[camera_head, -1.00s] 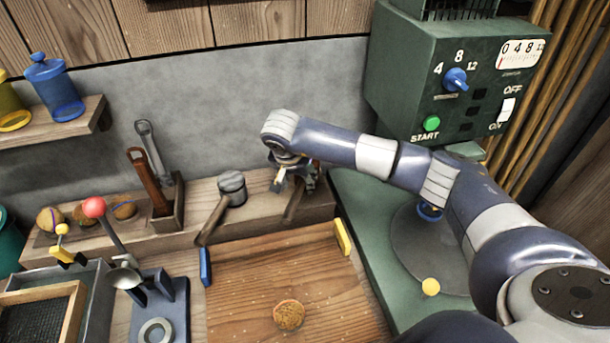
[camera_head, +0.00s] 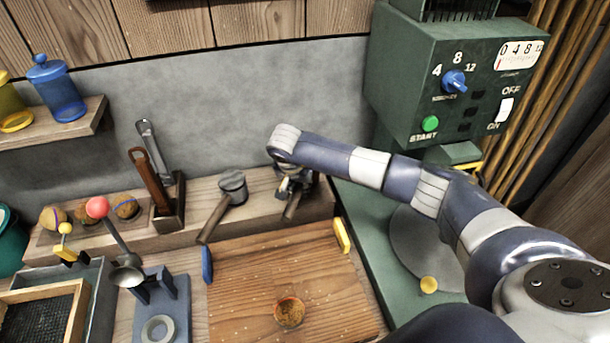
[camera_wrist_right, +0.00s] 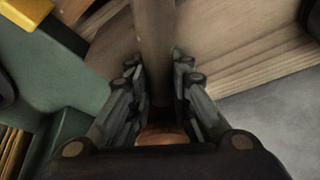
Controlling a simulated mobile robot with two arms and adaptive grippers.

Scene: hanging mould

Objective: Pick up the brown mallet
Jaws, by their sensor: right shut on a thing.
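The brown mallet shows in the head view as a short handle (camera_head: 291,208) on the wooden ledge, sticking out below my right gripper (camera_head: 295,188). Its head is mostly hidden under the gripper. In the right wrist view its long brown handle (camera_wrist_right: 154,45) runs between the fingers of my right gripper (camera_wrist_right: 156,95), which are shut on it. A rounded reddish-brown part (camera_wrist_right: 162,137) shows at the bottom between the fingers. My left gripper is not in view.
A grey-headed mallet (camera_head: 232,185) lies on the ledge left of my gripper. A wooden board (camera_head: 250,265) with a round brown piece (camera_head: 289,311) is in front. A green machine (camera_head: 405,90) stands at the right. A tool holder (camera_head: 168,213) stands further left.

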